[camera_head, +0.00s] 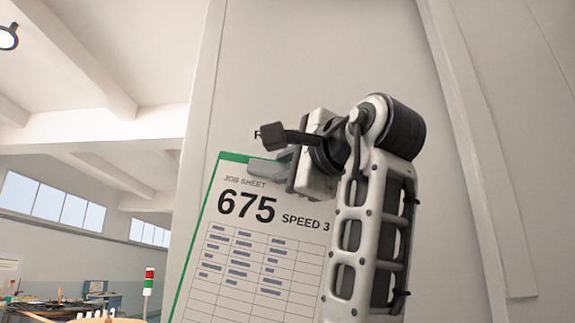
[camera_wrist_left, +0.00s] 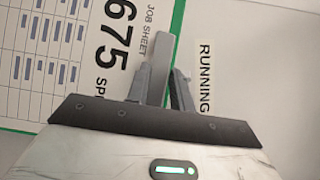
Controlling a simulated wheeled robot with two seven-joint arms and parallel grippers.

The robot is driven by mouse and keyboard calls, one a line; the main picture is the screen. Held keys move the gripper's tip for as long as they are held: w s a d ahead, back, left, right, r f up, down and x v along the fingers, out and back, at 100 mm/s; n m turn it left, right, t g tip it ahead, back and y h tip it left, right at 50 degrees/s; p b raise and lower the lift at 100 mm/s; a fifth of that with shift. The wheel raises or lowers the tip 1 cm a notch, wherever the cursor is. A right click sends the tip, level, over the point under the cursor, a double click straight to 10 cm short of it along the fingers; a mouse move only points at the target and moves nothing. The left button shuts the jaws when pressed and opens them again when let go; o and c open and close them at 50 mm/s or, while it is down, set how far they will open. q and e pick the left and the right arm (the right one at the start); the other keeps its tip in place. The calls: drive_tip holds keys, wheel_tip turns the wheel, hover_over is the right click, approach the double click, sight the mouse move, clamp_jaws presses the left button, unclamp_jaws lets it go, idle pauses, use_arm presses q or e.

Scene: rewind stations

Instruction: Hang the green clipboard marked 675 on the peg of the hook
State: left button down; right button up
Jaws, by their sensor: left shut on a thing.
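The green clipboard (camera_head: 262,240) carries a white job sheet marked 675 and SPEED 3. It is upright, slightly tilted, in front of a pale panel in the head view. It also shows sideways in the left wrist view (camera_wrist_left: 60,50). My left gripper (camera_head: 286,160) is at its top edge, shut on its grey clip (camera_head: 266,168). In the left wrist view the fingers (camera_wrist_left: 167,75) are on either side of the grey clip (camera_wrist_left: 160,52). I cannot make out the hook or its peg in either view. My right gripper is not in view.
The pale panel (camera_head: 400,45) fills the middle and right behind the clipboard. A RUNNING label (camera_wrist_left: 205,78) is on it just above the clipboard, mostly hidden in the head view. A signal lamp (camera_head: 149,280) and a cluttered bench stand far off at lower left.

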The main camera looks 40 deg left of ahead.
use_arm(q)
drive_tip(key=c, duration=1.1)
unclamp_jaws()
drive_tip(key=shift+s+a, duration=0.1)
drive_tip(key=shift+c, duration=0.2)
drive_tip(key=shift+s+d+f, duration=0.1)
drive_tip(key=shift+d, duration=0.25)
drive_tip(key=b+v, duration=0.3)
drive_tip(key=v, duration=1.2)
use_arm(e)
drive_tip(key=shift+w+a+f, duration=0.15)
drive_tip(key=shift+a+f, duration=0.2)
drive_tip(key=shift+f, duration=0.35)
use_arm(q)
drive_tip(key=shift+s+d, duration=0.1)
